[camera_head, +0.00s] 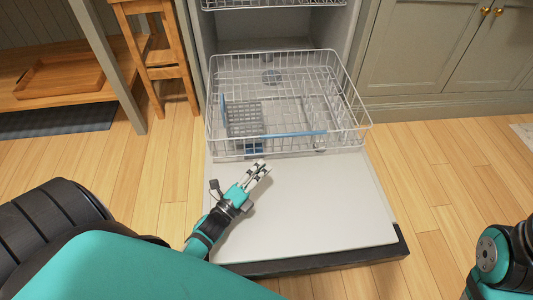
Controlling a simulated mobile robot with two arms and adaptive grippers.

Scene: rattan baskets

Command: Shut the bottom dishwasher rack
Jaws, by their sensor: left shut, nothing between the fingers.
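The bottom dishwasher rack (350,107) is a white wire basket, pulled out over the lowered dishwasher door (325,205). Its back end is near the dishwasher opening. My left gripper (262,168) is shut and empty, above the door, close to the front of the rack near its left half. I cannot tell whether it touches the wires. Of my right arm, only a part shows at the lower right edge; its gripper is out of view.
The upper rack (270,4) shows at the top, inside the dishwasher. Grey-green cabinets (430,50) stand to the right. A wooden stool (163,65) and a bench with a wooden tray (60,76) are at the left. Wooden floor is clear on both sides of the door.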

